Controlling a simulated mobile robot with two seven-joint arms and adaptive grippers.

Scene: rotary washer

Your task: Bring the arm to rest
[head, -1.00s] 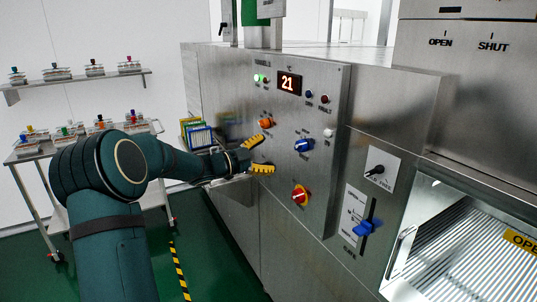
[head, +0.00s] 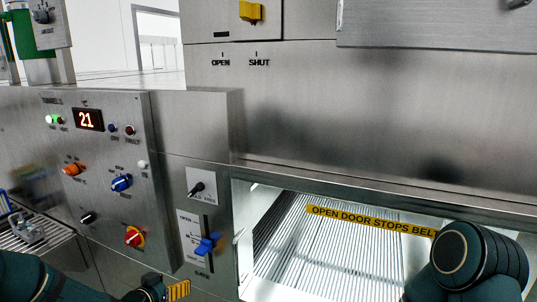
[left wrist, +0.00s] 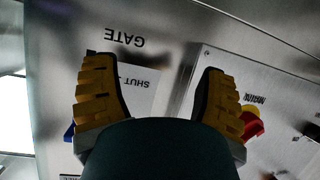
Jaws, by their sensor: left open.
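My left arm (head: 40,280) comes in low along the bottom left of the head view. My left gripper (head: 178,290) shows at the bottom edge with a yellow finger, below the gate lever, and is partly cut off. In the left wrist view the left gripper (left wrist: 160,100) has its two yellow fingers wide apart with nothing between them. It faces the steel front near the GATE plate (left wrist: 145,85). My right arm (head: 470,262) shows at the bottom right of the head view; its gripper is out of view.
The washer opening (head: 320,250) with a ribbed bed lies between my arms. A wire rack (head: 30,235) stands at the left.

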